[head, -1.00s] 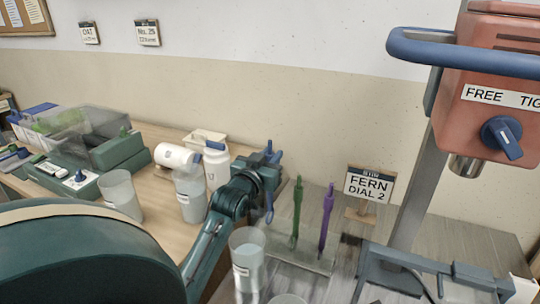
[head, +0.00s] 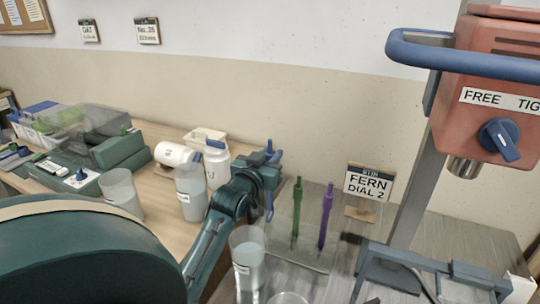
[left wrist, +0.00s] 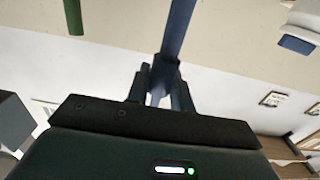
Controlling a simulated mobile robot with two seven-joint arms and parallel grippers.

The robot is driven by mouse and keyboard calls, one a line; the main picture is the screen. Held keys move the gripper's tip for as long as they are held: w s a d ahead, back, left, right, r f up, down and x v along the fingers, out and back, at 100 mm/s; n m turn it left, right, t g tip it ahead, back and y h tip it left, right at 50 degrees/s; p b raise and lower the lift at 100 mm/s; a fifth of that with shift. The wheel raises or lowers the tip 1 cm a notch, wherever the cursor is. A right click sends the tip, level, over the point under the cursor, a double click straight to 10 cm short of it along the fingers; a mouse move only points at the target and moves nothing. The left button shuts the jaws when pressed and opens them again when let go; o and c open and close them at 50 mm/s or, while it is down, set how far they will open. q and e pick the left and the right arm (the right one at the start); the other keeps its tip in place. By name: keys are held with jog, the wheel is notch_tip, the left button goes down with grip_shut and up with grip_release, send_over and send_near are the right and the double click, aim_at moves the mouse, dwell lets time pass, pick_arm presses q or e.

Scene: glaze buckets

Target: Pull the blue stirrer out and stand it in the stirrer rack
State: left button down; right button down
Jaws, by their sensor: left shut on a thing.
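My left gripper (head: 270,160) is shut on the blue stirrer, near its top end. A bit of the stirrer (head: 269,204) shows below the fingers in the head view. In the left wrist view the blue stirrer (left wrist: 179,28) runs up from between the fingertips (left wrist: 163,90). The clear stirrer rack (head: 312,262) stands right of the gripper. A green stirrer (head: 297,205) and a purple stirrer (head: 325,220) stand upright in it. My right gripper is not in view.
A cup (head: 247,262) stands in front of the rack, with another cup's rim (head: 290,298) at the bottom edge. The red mixer (head: 485,90) and FERN sign (head: 369,185) are at right.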

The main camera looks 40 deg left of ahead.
pick_arm(q)
jog(key=shift+f, duration=0.1)
jog(key=shift+f+b, duration=0.6)
jog(key=shift+f, duration=0.3)
jog(key=shift+f+b, duration=1.4)
jog(key=shift+f, duration=1.25)
jog(key=shift+p, duration=0.6)
jog(key=shift+f, duration=0.3)
dwell(0.6)
dwell(0.4)
jog(key=c, duration=1.1)
grip_release()
jog(key=shift+c, duration=0.2)
jog(key=shift+o, duration=0.7)
